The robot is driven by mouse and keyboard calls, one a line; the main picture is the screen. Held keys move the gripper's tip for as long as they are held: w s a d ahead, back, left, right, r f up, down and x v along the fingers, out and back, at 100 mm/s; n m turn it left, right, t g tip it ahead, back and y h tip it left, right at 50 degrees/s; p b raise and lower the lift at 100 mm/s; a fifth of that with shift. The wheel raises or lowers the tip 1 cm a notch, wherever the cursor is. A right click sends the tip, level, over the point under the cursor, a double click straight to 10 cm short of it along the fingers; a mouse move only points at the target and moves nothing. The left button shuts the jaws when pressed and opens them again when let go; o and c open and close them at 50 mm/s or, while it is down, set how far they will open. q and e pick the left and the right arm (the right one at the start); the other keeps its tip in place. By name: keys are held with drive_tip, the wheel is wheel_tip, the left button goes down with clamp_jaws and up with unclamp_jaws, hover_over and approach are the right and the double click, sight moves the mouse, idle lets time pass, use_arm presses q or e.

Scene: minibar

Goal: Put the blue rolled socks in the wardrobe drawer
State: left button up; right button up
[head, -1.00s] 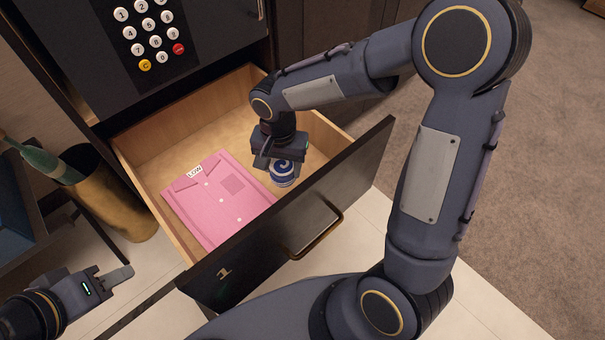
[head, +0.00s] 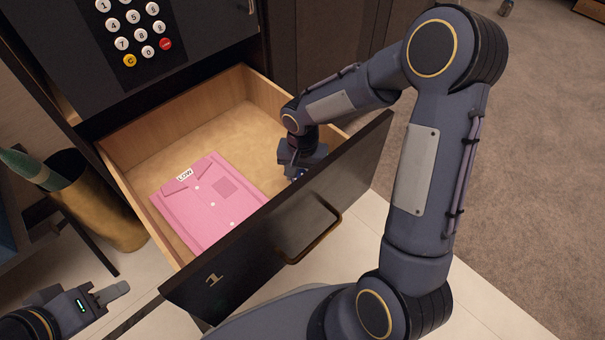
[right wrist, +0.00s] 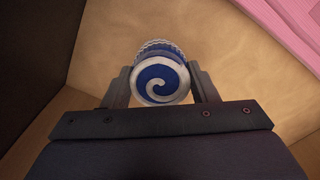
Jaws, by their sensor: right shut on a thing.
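The wardrobe drawer (head: 235,130) is pulled open. The blue rolled socks (right wrist: 160,82), a blue and white spiral roll, sit between the fingers of my right gripper (right wrist: 162,88) in the right wrist view, with the drawer floor behind them. In the head view my right gripper (head: 297,172) is low inside the drawer, near its right end and close behind the front panel. The panel hides most of the socks there. My left gripper (head: 112,292) is empty at the lower left, outside the drawer; its finger gap is not clear.
A folded pink shirt (head: 208,203) lies in the drawer, left of the socks. The dark front panel (head: 320,210) with its handle stands on the near side. A black keypad safe (head: 140,35) is above. A brass bin (head: 100,205) stands at the left. The drawer's back is bare.

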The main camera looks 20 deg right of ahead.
drive_tip(key=shift+f, duration=0.15)
drive_tip(key=o, duration=1)
drive_tip(key=shift+r, duration=0.35)
wheel_tip(320, 180, up, 12)
drive_tip(key=p, duration=0.4)
drive_tip(key=shift+f, duration=0.15)
